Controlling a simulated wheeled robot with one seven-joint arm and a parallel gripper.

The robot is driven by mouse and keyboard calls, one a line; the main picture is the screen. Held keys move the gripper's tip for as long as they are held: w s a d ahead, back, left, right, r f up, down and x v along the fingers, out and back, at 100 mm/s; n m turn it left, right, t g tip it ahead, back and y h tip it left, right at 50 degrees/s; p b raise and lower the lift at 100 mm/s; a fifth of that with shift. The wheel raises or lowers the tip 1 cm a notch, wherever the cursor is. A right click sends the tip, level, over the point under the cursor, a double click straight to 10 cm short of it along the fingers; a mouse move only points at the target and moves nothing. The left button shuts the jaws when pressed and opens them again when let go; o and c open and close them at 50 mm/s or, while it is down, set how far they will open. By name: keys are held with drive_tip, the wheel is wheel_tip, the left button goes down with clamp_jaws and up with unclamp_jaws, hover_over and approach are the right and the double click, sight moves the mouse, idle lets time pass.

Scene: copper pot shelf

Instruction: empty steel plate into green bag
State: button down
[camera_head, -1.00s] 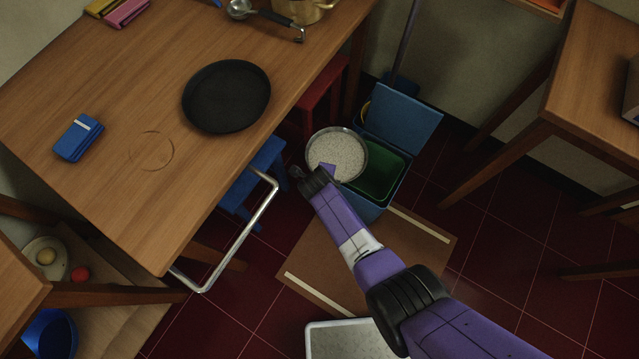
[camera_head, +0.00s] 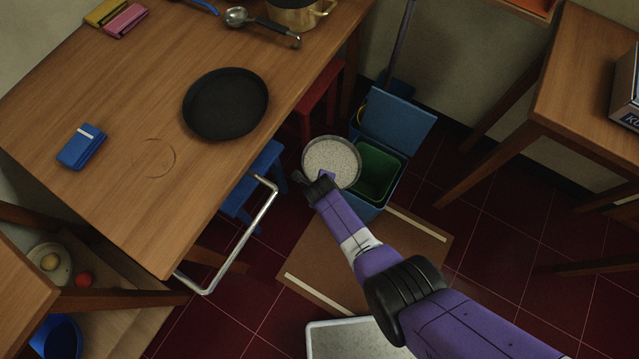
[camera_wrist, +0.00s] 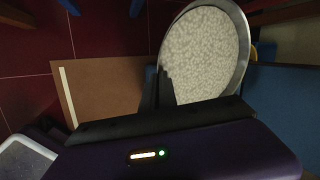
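A steel plate (camera_head: 332,160) with a pale speckled layer covering its inside is held at its near rim by my gripper (camera_head: 318,184). In the wrist view the plate (camera_wrist: 208,50) fills the upper right, and the fingers of my gripper (camera_wrist: 158,90) meet its rim. The plate is above the floor, at the left side of a blue bin, and overlaps the bin's left part in the head view. The green bag (camera_head: 376,172) lines the open bin, and its inside is partly visible. The speckled layer still lies in the plate.
The blue bin's lid (camera_head: 398,122) stands open behind the bag. A wooden table (camera_head: 120,195) with a black pan (camera_head: 226,103) is on the left, with a metal rail (camera_head: 240,240) at its edge. A blue stool (camera_head: 252,185) and red stool (camera_head: 318,105) stand nearby. A brown mat (camera_head: 330,260) lies in front.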

drive_tip(key=shift+d+r+y+p, duration=0.4)
drive_tip(key=shift+d+y+p, duration=0.1)
drive_tip(key=shift+d+p, duration=0.2)
drive_tip(key=shift+d, duration=0.15)
drive_tip(key=shift+d+r+m+y, duration=0.3)
drive_tip(key=shift+d+y, duration=0.2)
drive_tip(key=shift+y, duration=0.2)
drive_tip(key=shift+d+f, duration=0.1)
drive_tip(key=shift+d, duration=0.1)
drive_tip(key=shift+d+y+b, duration=0.3)
drive_tip(key=shift+y+b, duration=0.05)
drive_tip(key=shift+y, duration=0.15)
drive_tip(key=shift+s+d+r+m+t+y+b, duration=0.15)
drive_tip(key=shift+d+r+y+b, duration=0.2)
drive_tip(key=shift+d+y+b, duration=0.3)
drive_tip(key=shift+w+d+r+m+t+y+b, duration=0.1)
drive_tip(key=shift+d+r+m+y+b, duration=0.1)
drive_tip(key=shift+d+r+y+b, duration=0.45)
drive_tip(key=shift+s+d+r+m+t+y+b, duration=0.15)
drive_tip(key=shift+d+y+b, duration=0.2)
drive_tip(key=shift+b, duration=0.6)
drive_tip(key=d+r+m+t+y+b, duration=0.1)
drive_tip(key=d+m+t+y+b, duration=0.3)
drive_tip(key=d+y+b, duration=0.8)
drive_tip(key=shift+s+d+r+m+b, duration=0.15)
drive_tip(key=shift+s+d+m+b, duration=0.25)
drive_tip(key=shift+d+b, duration=4)
